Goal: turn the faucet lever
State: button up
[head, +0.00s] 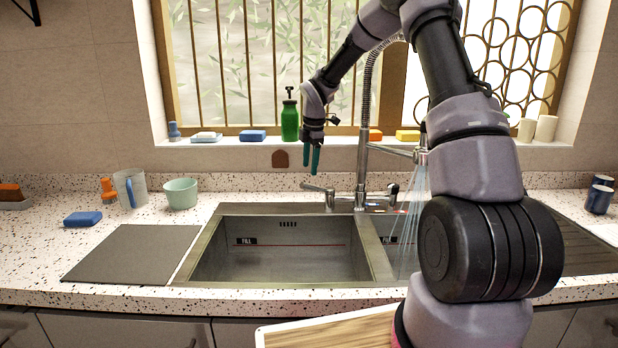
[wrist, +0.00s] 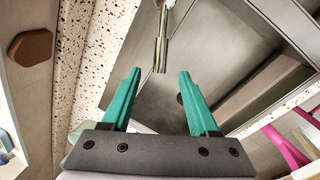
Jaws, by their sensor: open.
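The tall metal faucet (head: 362,130) stands behind the sink with a coiled hose. Its left lever (head: 318,188) sticks out to the left at the base, and a right handle (head: 393,191) shows on the other side. Water runs from the spout into the right basin. My gripper (head: 311,172) points down above and slightly left of the left lever, apart from it. In the wrist view my gripper (wrist: 159,73) has its teal fingers spread and empty. A slim metal lever (wrist: 161,42) shows beyond and between the fingertips.
The double sink (head: 280,262) is empty on the left side. A green bottle (head: 290,116) and sponges stand on the window sill behind. My arm covers part of the right basin.

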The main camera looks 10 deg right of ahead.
jog(key=shift+s+d+r, duration=0.1)
jog(key=shift+s+r, duration=0.05)
jog(key=shift+r, duration=0.7)
jog(key=shift+s+r, duration=0.15)
jog(key=shift+r, duration=0.65)
jog(key=s+d+r+m+t, duration=0.2)
jog(key=s+d+r+m, duration=0.1)
jog(key=s+r+m, duration=1.05)
jog(key=s+r+m+t, duration=0.1)
jog(key=s+r+m, duration=0.2)
jog(key=s, duration=0.8)
jog(key=s+d+r+m+t+y, duration=0.1)
jog(key=s+r+m+t, duration=0.1)
jog(key=s+m, duration=0.6)
jog(key=s, duration=0.4)
jog(key=shift+d+r+y, duration=0.15)
jog(key=shift+r+y, duration=0.15)
jog(key=shift+r, duration=0.1)
jog(key=shift+m, duration=0.25)
jog(key=shift+c, duration=0.3)
